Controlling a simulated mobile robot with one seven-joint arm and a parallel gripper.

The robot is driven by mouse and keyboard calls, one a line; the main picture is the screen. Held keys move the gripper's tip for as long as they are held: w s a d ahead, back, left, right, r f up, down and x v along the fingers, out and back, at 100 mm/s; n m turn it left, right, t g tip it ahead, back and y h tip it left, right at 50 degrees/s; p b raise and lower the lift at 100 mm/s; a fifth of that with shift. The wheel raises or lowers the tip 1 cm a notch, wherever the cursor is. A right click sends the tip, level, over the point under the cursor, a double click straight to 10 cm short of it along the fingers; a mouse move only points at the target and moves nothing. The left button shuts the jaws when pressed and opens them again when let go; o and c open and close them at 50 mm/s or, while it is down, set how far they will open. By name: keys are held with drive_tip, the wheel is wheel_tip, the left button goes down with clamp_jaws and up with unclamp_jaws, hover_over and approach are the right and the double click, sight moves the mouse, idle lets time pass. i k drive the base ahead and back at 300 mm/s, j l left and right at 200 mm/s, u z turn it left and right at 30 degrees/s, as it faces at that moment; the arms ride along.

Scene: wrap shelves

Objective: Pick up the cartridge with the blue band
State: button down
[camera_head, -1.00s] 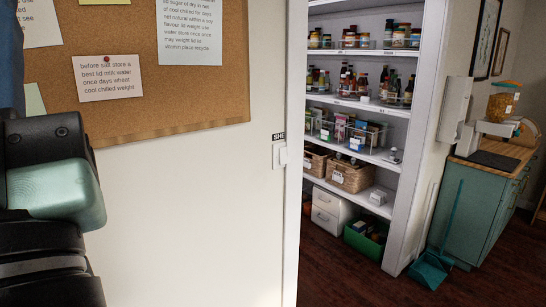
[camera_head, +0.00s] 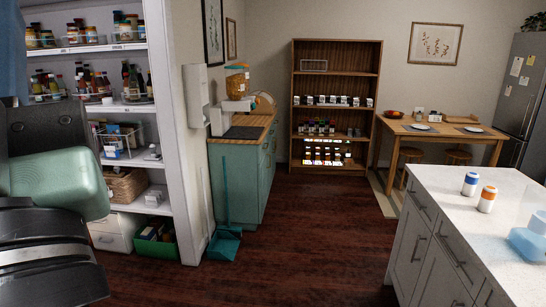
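A small white cylinder with a blue band (camera_head: 470,184) stands upright on the white-topped island at the right. A similar white cylinder with an orange band (camera_head: 487,199) stands just in front of it and to the right, nearer to me.
A light-blue, see-through object (camera_head: 528,242) sits on the island (camera_head: 440,182) at the right edge, partly cut off. Dark wood floor (camera_head: 310,240) is clear left of the island. A teal dustpan (camera_head: 224,243) stands by the green cabinet (camera_head: 236,185). A wooden shelf (camera_head: 335,83) stands behind.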

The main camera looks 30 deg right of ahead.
sight(471, 179)
drive_tip(key=z, duration=1.7)
drive_tip(key=i+j+z, duration=0.45)
drive_tip(key=i+z, duration=0.15)
